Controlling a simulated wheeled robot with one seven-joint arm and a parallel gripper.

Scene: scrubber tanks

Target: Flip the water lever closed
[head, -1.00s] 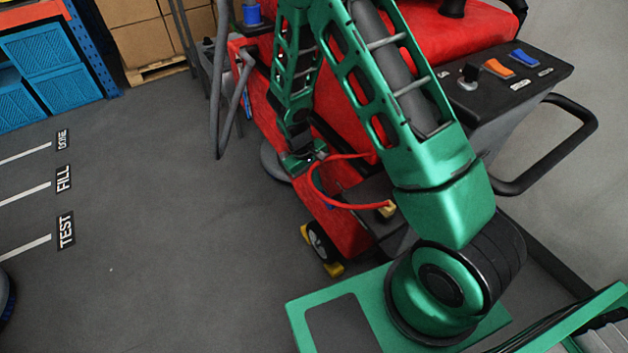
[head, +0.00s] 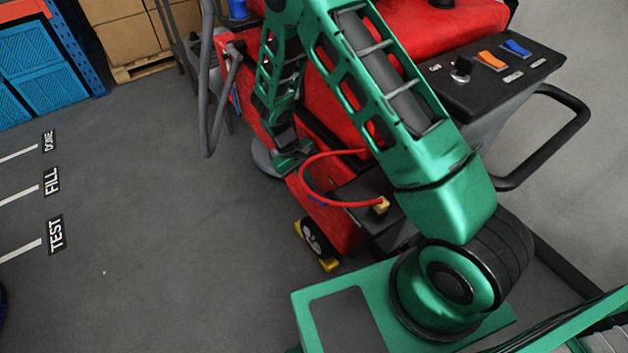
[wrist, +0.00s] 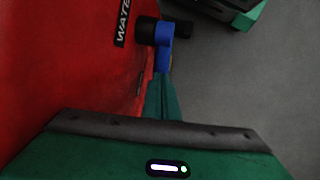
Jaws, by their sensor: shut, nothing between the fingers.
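The blue water lever (wrist: 163,58) shows in the wrist view on the side of the red machine, beside a label (wrist: 122,22) that reads "WATE", its end cut off. Its blue handle hangs down in the picture from a black-ended fitting (wrist: 146,31). My gripper (wrist: 164,85) is shut, with nothing held. Its fingertips are at the lower end of the blue handle; I cannot tell whether they touch. In the head view my gripper (head: 290,160) is low beside the red machine, and I cannot make out the lever there.
The red scrubber (head: 335,225) stands under my arm, with a red hose (head: 318,162) looping close to my gripper. A control panel (head: 490,75) with orange and blue switches is at the right. Grey floor (head: 150,200) with TEST, FILL and DONE marks is open at the left.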

